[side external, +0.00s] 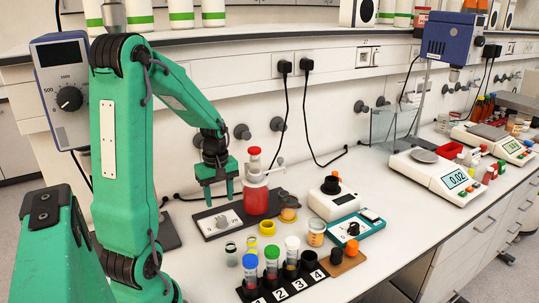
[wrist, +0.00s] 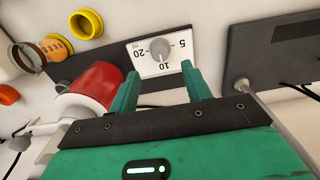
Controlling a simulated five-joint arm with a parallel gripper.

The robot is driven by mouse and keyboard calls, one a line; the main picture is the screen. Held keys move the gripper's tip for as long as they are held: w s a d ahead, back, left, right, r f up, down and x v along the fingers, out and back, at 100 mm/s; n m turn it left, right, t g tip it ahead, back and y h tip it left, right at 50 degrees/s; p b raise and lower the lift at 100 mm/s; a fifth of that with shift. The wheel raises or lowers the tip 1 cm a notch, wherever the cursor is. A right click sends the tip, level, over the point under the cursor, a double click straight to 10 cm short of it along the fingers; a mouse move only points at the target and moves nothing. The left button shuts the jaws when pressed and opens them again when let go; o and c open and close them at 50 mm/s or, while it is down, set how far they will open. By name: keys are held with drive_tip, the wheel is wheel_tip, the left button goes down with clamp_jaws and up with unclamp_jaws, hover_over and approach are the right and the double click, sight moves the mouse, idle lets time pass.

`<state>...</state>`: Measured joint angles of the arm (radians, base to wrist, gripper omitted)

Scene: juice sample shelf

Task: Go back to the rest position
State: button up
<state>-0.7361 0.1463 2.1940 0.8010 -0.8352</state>
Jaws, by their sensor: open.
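My gripper (side external: 217,190) is open and empty, pointing down above the black stirrer base with a dial plate (side external: 222,221). The wrist view also shows my gripper (wrist: 161,84) with its two green fingers apart and the dial (wrist: 159,48) visible beyond them. A bottle of red liquid with a red cap (side external: 256,196) stands just right of my gripper in the side view. The same red bottle (wrist: 95,84) is close to the left finger in the wrist view; I cannot tell the exact gap.
A numbered rack (side external: 283,288) with colour-capped tubes stands at the front. A yellow ring (side external: 267,228), an orange-labelled jar (side external: 316,233) and a teal device (side external: 345,228) lie to the right. A dark plate (wrist: 272,52) is beside the dial base. Balances (side external: 435,175) stand farther right.

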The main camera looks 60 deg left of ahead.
drive_tip(key=shift+r, duration=0.3)
drive_tip(key=shift+w+d+r, duration=0.1)
drive_tip(key=shift+d+r, duration=0.1)
drive_tip(key=shift+d, duration=0.05)
drive_tip(key=s+d+r+m+t, duration=0.1)
drive_tip(key=d+r+m+t, duration=0.1)
drive_tip(key=d+r+m, duration=0.4)
drive_tip(key=s+d+r+m+t, duration=0.2)
drive_tip(key=d+r+m, duration=0.5)
drive_tip(key=d+m, duration=0.5)
drive_tip(key=d+t, duration=0.1)
drive_tip(key=d, duration=0.3)
drive_tip(key=shift+d+r+t, duration=0.2)
drive_tip(key=shift+d+t, duration=0.05)
drive_tip(key=shift+t, duration=0.05)
